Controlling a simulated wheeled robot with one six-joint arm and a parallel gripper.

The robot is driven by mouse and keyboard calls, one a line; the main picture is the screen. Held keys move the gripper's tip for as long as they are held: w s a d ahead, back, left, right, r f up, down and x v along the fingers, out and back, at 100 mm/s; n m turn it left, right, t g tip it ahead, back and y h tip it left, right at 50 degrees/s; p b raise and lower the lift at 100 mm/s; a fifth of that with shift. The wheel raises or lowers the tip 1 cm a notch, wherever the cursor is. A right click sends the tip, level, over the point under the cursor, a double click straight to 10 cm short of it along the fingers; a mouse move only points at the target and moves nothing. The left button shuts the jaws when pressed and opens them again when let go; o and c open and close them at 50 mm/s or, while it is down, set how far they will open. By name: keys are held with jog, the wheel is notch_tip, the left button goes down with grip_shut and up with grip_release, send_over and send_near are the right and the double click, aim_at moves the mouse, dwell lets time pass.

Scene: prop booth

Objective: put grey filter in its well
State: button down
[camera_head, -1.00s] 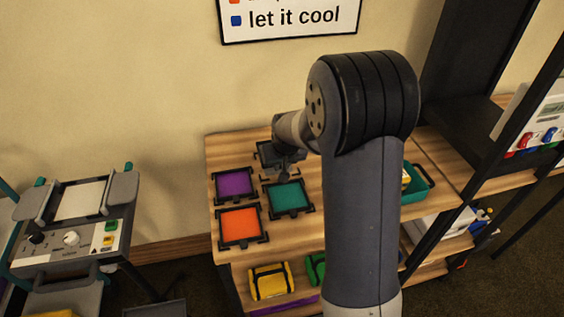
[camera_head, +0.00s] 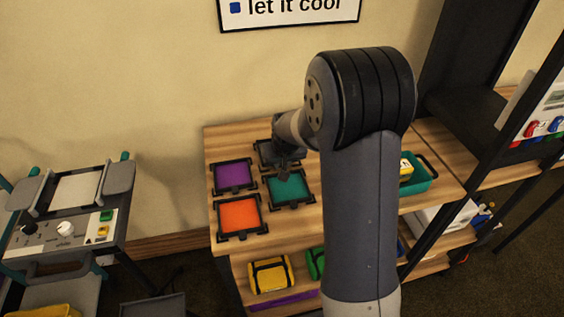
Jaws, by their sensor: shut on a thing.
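My gripper (camera_head: 283,172) is over the back right place of a group of coloured square pads on the wooden shelf top. It is shut on a dark grey square piece, which I take to be the grey filter (camera_head: 265,152). The filter lies flat, low at that place, partly hidden by my gripper and wrist. Its well is beneath it and mostly hidden, so I cannot tell whether the filter is fully seated. The purple (camera_head: 233,176), orange (camera_head: 239,216) and teal (camera_head: 288,188) filters sit in black frames beside it.
A teal bin (camera_head: 418,178) stands on the shelf top at the right, partly behind my arm. Yellow (camera_head: 270,274) and green (camera_head: 315,262) cases lie on the lower shelf. A device with knobs and a pale pad (camera_head: 77,189) stands at the left. The wall is close behind.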

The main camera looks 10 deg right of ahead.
jog(key=shift+f+b, duration=0.4)
jog(key=shift+f, duration=0.1)
jog(key=c, duration=1.3)
grip_release()
jog(key=shift+o, duration=0.2)
jog(key=v, duration=1)
jog(key=shift+r, duration=0.4)
jog(key=shift+s, duration=0.1)
